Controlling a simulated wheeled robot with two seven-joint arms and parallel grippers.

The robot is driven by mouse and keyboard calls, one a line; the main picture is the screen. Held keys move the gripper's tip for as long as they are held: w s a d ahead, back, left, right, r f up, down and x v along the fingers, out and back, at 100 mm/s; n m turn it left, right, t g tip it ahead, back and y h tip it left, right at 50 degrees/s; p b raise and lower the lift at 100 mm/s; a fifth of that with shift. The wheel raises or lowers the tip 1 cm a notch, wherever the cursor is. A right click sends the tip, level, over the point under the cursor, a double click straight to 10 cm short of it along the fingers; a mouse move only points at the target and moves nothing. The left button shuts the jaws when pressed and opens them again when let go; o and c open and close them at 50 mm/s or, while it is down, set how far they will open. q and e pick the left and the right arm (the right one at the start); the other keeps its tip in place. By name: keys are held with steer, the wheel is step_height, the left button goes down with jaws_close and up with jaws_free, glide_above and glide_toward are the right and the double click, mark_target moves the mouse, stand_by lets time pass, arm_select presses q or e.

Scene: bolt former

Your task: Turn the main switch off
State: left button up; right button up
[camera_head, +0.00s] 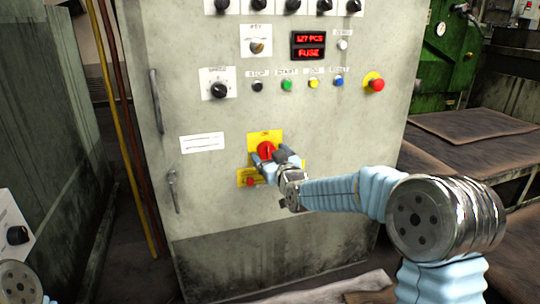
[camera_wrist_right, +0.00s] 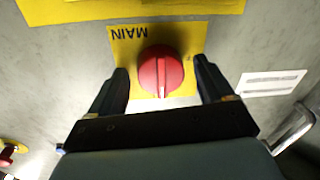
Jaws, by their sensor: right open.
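The main switch (camera_head: 265,149) is a red round knob on a yellow plate on the front of the grey cabinet. In the right wrist view the knob (camera_wrist_right: 161,70) shows a raised grip bar running roughly up and down the picture. The word MAIN appears upside down beside it. My right gripper (camera_head: 271,157) is open at the knob, with one dark finger on each side of it in the wrist view. Gaps show between the fingers and the knob there. In the head view the gripper covers the knob's lower part. My left gripper is out of view.
The grey cabinet (camera_head: 330,130) carries a lit red display (camera_head: 308,46), coloured buttons and a red emergency button (camera_head: 375,84) above the switch. Door handles (camera_head: 156,101) stick out at its left side. A brown-topped table (camera_head: 480,125) stands at the right.

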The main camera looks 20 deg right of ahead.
steer(key=c, duration=1)
steer(key=shift+c, duration=0.2)
